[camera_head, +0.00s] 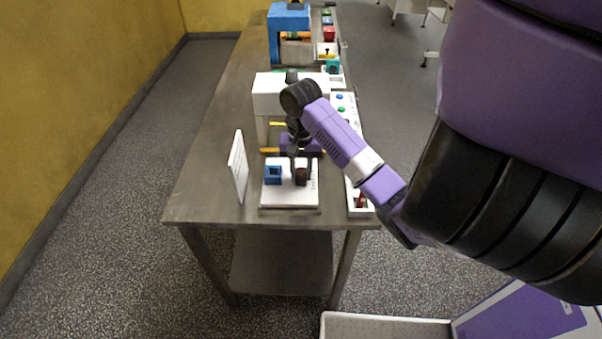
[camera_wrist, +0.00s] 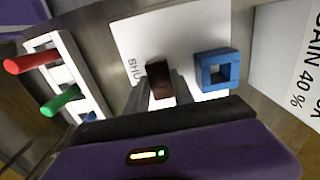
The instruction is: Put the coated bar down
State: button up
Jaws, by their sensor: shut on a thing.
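The coated bar (camera_wrist: 160,80) is a small dark brown block. In the wrist view my gripper (camera_wrist: 172,92) is shut on it, over a white board (camera_wrist: 180,35) with printed letters partly in sight. In the head view the brown bar (camera_head: 301,176) shows at the white board (camera_head: 290,197) near the table's front end, with my gripper (camera_head: 300,160) above it. I cannot tell whether the bar touches the board. A blue square frame (camera_wrist: 217,69) with an open middle stands on the board beside the bar; it also shows in the head view (camera_head: 272,175).
An upright white panel (camera_head: 238,167) stands left of the board. A white rack with a red handle (camera_wrist: 26,63) and a green handle (camera_wrist: 60,101) lies on the other side. A white machine (camera_head: 268,100) and a blue machine (camera_head: 288,20) stand farther back on the metal table (camera_head: 200,180).

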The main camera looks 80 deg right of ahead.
aim_at(301, 174)
jog(key=shift+f, duration=0.1)
jog(key=o, duration=1)
jog(key=shift+c, duration=0.2)
notch_tip(301, 174, up, 4)
jog(key=shift+d+r+p, duration=0.1)
jog(key=shift+r+p, duration=0.1)
jog(key=shift+p, duration=0.95)
jog(key=shift+r+b, duration=0.3)
jog(key=shift+r, duration=0.05)
notch_tip(301, 174, up, 7)
jog(key=shift+r, duration=0.15)
